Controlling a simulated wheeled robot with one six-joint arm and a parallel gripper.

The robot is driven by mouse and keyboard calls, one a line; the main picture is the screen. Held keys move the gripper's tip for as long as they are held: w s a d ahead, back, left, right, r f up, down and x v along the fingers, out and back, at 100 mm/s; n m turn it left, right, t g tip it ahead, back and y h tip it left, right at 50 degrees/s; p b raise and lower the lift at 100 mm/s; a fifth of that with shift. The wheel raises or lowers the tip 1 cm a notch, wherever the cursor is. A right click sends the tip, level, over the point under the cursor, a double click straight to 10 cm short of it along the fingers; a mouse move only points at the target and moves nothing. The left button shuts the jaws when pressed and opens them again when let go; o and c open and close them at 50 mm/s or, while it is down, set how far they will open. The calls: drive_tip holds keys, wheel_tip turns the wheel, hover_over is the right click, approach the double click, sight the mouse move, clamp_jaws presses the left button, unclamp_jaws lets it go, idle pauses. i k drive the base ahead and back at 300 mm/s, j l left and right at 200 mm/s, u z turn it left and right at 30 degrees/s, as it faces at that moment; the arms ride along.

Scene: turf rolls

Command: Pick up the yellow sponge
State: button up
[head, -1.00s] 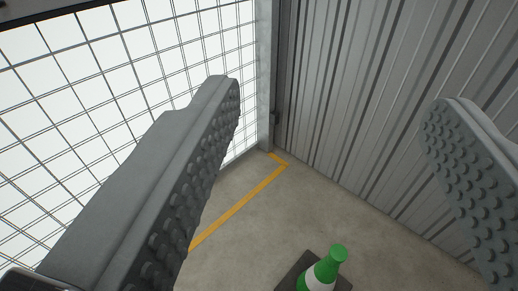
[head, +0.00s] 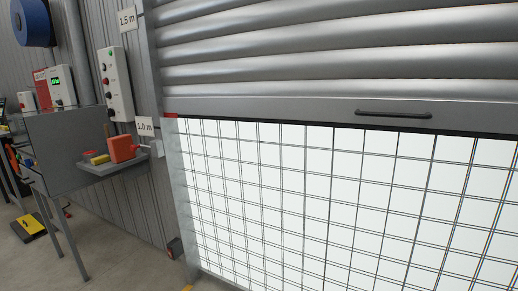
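My gripper is out of view now. A small yellow block (head: 100,159) lies on a grey wall shelf (head: 118,168) at the left of the head view. It may be the yellow sponge, but it is too small to be sure. An orange-red object (head: 123,148) stands just to its right on the same shelf. A small dark red item lies at its left.
A grey panel on legs (head: 62,147) stands left of the shelf. A yellow and black object (head: 31,225) lies on the floor. A part-raised roller shutter (head: 340,60) over a bright grid (head: 350,200) fills the right. A control box (head: 115,84) hangs above the shelf.

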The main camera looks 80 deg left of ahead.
sight(99, 160)
drive_tip(key=u, duration=3.5)
